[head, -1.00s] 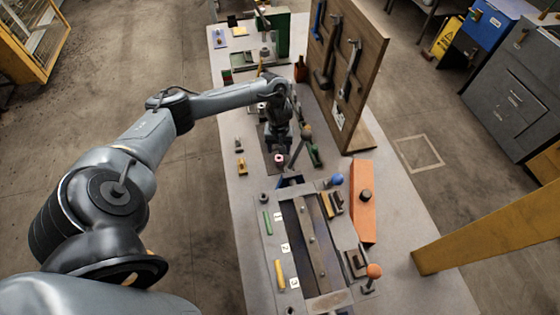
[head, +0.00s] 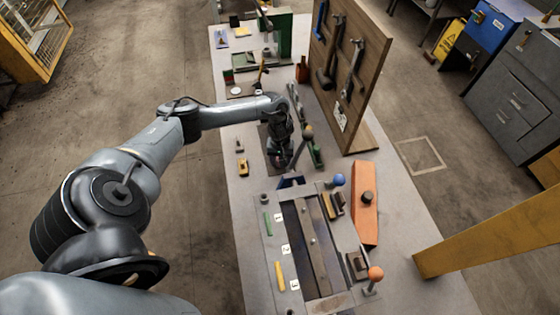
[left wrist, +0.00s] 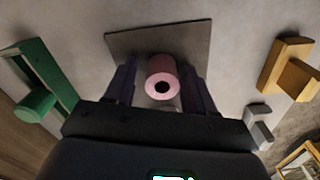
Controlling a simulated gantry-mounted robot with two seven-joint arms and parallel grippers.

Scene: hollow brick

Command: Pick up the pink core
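The pink core (left wrist: 162,72) is a short pink cylinder with a dark central hole. In the left wrist view it stands on a dark grey square plate (left wrist: 190,40). My left gripper (left wrist: 158,66) is open, with one dark finger on each side of the core. Gaps show between the fingers and the core, so it is not clamped. In the head view my left gripper (head: 279,160) is low over the plate in the middle of the bench, and it mostly hides the core. My right gripper is not in view.
In the left wrist view a green part (left wrist: 40,90) lies to the left and a yellow block (left wrist: 290,68) to the right. In the head view a slotted fixture (head: 312,250) is nearer, and a wooden tool board (head: 345,70) stands to the right.

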